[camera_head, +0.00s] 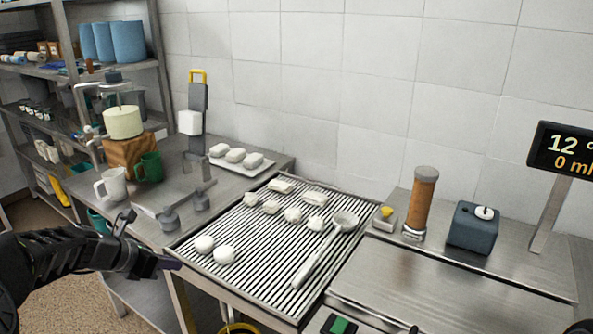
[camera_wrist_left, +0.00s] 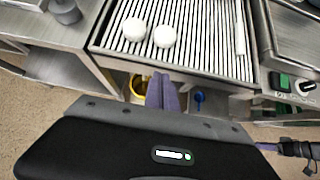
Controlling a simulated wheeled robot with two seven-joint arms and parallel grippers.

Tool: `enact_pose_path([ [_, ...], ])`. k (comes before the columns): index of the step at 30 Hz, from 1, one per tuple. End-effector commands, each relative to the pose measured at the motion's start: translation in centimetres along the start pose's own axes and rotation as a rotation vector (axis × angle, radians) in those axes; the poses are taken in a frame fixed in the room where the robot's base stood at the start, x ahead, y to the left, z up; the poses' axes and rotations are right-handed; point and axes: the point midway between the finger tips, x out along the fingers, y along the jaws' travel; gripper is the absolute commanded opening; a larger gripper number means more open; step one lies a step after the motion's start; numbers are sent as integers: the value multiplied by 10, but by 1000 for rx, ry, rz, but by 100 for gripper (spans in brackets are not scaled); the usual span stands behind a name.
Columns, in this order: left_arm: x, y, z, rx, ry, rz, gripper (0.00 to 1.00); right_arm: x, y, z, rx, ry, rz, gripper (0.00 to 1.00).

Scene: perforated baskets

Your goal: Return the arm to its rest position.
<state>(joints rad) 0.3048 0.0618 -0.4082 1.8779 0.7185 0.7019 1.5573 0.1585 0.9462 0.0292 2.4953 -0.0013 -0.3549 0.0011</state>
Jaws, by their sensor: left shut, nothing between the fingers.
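My left gripper (camera_head: 172,264) comes in from the left in the head view, just off the front left corner of the slatted draining rack (camera_head: 283,235). In the left wrist view its two purple fingers (camera_wrist_left: 162,92) are together, with nothing between them, in front of the rack's front edge. My right gripper does not show in the head view.
Several white pieces and a ladle (camera_head: 318,256) lie on the rack. Mugs (camera_head: 150,167), a white tray (camera_head: 238,163) and a stand are on the left counter. A brown cylinder (camera_head: 421,203) and blue box (camera_head: 473,228) stand right. A yellow bucket (camera_wrist_left: 139,86) is below the rack.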

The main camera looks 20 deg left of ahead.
Motion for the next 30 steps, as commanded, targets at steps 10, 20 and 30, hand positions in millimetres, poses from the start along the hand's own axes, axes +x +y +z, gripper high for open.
enact_pose_path([
  [10, 5, 26, -18, 405, 82, 125, 0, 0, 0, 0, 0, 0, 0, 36],
  [20, 157, -107, -149, 1729, 367, -179, 0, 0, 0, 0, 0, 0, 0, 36],
  [30, 197, -342, -271, 2431, -27, -642, 0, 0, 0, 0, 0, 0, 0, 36],
])
